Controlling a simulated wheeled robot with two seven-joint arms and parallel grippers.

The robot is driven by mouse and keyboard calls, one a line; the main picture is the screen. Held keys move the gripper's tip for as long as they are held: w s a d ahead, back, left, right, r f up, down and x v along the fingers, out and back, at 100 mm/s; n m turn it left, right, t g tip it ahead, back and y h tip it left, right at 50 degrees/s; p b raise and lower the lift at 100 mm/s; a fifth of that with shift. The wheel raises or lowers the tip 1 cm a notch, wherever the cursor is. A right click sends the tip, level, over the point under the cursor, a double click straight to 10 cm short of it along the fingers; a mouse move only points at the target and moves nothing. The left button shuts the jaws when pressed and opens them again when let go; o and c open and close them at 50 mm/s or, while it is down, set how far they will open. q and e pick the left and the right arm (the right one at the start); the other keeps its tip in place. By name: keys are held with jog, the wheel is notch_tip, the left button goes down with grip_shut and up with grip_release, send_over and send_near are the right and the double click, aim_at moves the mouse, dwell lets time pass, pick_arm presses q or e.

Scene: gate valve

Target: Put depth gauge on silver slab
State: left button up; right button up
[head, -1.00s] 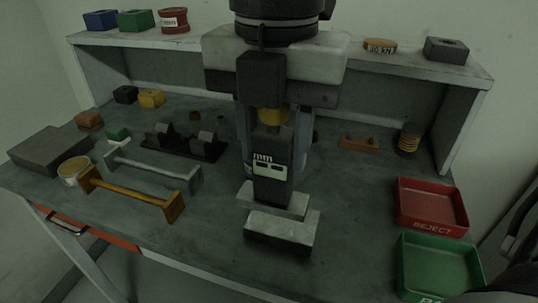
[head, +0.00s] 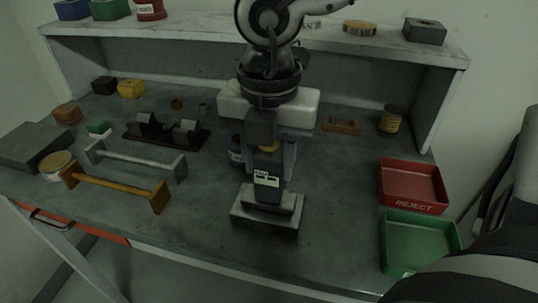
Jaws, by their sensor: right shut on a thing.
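The depth gauge (head: 267,181) is a dark upright body with a small light display and a wide silver foot. My right gripper (head: 267,160) comes down from above and is shut on its upper part. The gauge's foot overlaps the silver slab (head: 264,219), a block with a lighter top and dark front, on the bench. The foot looks to be on or just above the slab's top; I cannot tell whether they touch. My left gripper is not in view.
The red reject tray (head: 413,186) and green tray (head: 421,241) stand at the right. A grey handle bar (head: 137,160) and an orange handle bar (head: 115,186) lie at the left. A shelf (head: 180,33) runs along the back. The bench between slab and trays is clear.

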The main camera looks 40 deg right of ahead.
jog(key=shift+f, duration=0.2)
jog(key=o, duration=0.9)
jog(key=shift+b, duration=0.35)
jog(key=shift+c, duration=0.2)
jog(key=o, duration=0.4)
jog(key=shift+r, duration=0.1)
jog(key=shift+r+p, duration=0.15)
jog(key=shift+p, duration=0.2)
jog(key=shift+r, duration=0.3)
notch_tip(320, 180, up, 11)
jog(key=shift+r, duration=0.2)
